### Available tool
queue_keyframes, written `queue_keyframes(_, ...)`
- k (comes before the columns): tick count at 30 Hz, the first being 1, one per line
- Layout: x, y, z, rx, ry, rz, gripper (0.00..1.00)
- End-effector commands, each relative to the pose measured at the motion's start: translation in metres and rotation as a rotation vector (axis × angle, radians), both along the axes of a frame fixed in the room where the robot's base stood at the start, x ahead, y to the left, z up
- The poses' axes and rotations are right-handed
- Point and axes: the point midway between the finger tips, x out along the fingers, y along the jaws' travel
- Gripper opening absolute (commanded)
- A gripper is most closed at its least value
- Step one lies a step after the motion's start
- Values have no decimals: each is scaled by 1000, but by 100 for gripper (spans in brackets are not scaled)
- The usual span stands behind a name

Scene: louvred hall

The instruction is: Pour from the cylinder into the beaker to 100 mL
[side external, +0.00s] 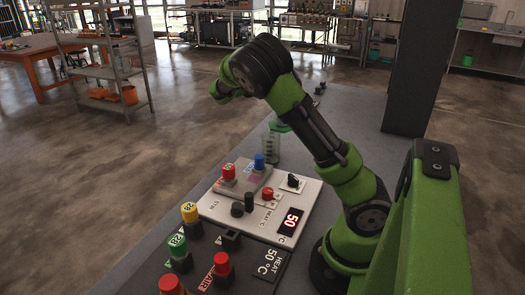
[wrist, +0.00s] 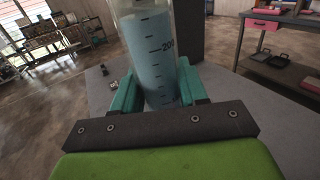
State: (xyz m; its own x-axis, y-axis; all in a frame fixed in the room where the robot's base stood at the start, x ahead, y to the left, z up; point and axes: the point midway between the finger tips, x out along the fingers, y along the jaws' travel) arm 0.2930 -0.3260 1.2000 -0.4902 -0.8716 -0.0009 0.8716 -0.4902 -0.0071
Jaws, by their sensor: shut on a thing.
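The cylinder (wrist: 150,50) is clear glass with dark graduation marks and a 200 label, and holds pale blue liquid up to near its visible top. My gripper (wrist: 157,88) is shut on it, with a teal finger on each side. The cylinder looks upright in the wrist view; its top and base are cut off or hidden. In the side external view a glass vessel (side external: 272,152) stands behind my arm with a teal-green part at its top. I cannot tell whether it is the cylinder or the beaker. No other vessel is clearly visible.
A white heater panel (side external: 255,212) with knobs, a red 50 display and coloured caps lies on the grey table (side external: 345,110). A dark panel (side external: 235,262) with yellow, green and red caps is nearer. Small dark items (side external: 319,89) lie at the far end. A dark pillar (side external: 415,70) stands behind.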

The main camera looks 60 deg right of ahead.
Motion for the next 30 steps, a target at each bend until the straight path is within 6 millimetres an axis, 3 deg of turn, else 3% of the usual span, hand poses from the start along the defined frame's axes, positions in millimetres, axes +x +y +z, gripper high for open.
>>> queue_keyframes(5,-9,6,-4,60,104,-12,0)
queue_keyframes(14,-36,21,-19,279,488,-11,0)
queue_keyframes(30,-61,35,-78,538,945,-12,0)
